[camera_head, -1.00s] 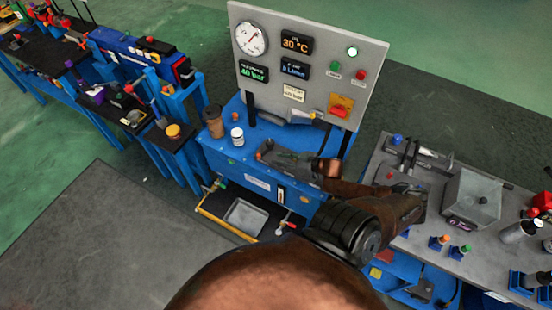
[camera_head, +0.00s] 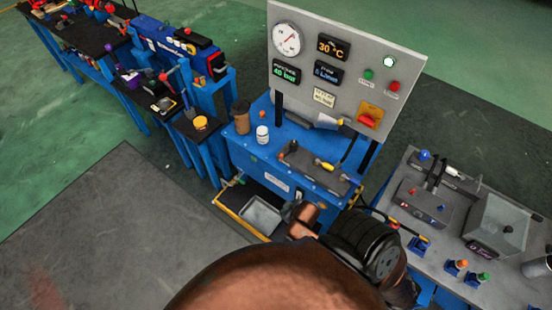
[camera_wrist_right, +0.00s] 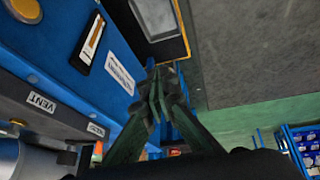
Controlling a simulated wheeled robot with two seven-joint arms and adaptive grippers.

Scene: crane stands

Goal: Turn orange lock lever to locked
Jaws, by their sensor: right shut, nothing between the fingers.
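I cannot make out for certain which part is the orange lock lever. A red-orange handle (camera_head: 367,121) sits on a yellow-orange plate at the lower right of the grey panel. In the head view my right arm hides part of that front. My left gripper is not in view.
A brown cup (camera_head: 241,117) and a white bottle (camera_head: 262,134) stand on the bench's left end. A grey tray (camera_head: 262,214) lies low under its front. A grey table (camera_head: 447,237) with fixtures stands at the right. Dark floor at the left is clear.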

